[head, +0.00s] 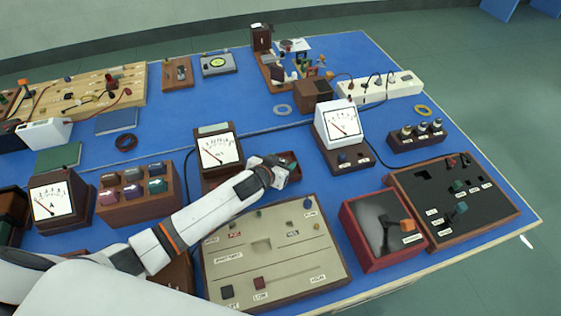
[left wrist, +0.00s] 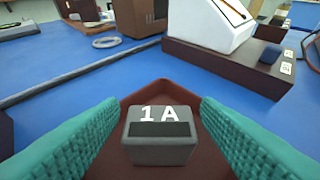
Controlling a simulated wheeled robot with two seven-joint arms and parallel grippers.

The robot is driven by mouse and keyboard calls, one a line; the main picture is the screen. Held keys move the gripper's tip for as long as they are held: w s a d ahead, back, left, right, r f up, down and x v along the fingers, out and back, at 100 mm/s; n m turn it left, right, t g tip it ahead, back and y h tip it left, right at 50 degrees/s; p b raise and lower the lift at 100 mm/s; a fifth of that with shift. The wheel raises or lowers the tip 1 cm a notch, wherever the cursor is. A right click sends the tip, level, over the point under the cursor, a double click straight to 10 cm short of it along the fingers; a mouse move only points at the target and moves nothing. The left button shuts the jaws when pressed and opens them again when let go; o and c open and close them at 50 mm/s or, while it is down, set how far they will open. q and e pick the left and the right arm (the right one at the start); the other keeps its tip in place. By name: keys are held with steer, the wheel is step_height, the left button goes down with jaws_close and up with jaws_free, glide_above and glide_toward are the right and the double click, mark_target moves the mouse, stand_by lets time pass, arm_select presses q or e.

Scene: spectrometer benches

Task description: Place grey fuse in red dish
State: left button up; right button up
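The grey fuse (left wrist: 160,137) is a small block marked "1 A". In the left wrist view it sits inside the red dish (left wrist: 180,88), a shallow dark red tray with angled corners. My left gripper (left wrist: 159,100) has its two teal pads on either side of the fuse, with a visible gap to it on both sides. In the head view my left gripper (head: 278,171) is over the dish (head: 294,160), hiding most of it and the fuse. My right gripper does not show.
A meter (head: 219,149) stands left of the dish and a white meter (head: 340,124) to its right. A beige panel (head: 275,270) lies in front. A brown rack of coloured blocks (head: 140,207) is at left. Blue bench top is free behind the dish.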

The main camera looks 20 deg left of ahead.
arm_select(q)
steer(key=shift+r, duration=0.2)
steer(key=v, duration=1.2)
